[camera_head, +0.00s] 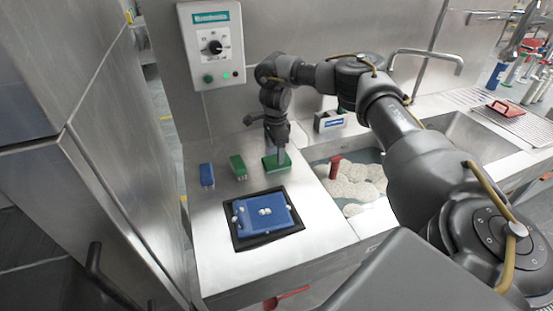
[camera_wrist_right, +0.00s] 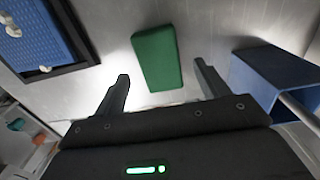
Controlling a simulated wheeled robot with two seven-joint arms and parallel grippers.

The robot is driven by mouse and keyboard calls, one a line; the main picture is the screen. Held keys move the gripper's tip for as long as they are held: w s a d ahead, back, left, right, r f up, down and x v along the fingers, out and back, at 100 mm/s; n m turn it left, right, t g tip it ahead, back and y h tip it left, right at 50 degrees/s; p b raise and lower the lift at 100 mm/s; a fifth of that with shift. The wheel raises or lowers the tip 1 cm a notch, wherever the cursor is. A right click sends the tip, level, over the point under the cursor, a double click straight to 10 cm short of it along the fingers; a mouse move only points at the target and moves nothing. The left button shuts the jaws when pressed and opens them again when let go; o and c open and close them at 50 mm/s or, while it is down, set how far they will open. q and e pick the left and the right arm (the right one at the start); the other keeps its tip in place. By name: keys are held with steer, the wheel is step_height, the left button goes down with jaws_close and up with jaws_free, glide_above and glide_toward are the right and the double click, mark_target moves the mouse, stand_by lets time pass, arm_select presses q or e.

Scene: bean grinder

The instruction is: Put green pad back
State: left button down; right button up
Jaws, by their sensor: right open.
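A green pad (camera_head: 285,166) lies on the steel counter, right of a second green block (camera_head: 238,167). My right gripper (camera_head: 277,154) points down over it and partly covers it. In the right wrist view the green pad (camera_wrist_right: 157,57) lies just beyond and between the two spread fingertips of my right gripper (camera_wrist_right: 161,75). The gripper is open and empty; whether a finger touches the pad cannot be told. My left gripper is not in view.
A blue pad (camera_head: 265,213) with white bits sits in a black frame (camera_head: 243,241) in front. A blue block (camera_head: 206,175) stands left. A basin with pale rounded contents (camera_head: 362,183) and a red handle (camera_head: 335,167) lies right. A control box (camera_head: 212,45) hangs behind.

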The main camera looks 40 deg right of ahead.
mark_target(276, 159)
step_height(276, 159, up, 8)
steer(key=shift+f, duration=0.1)
stand_by(0.6)
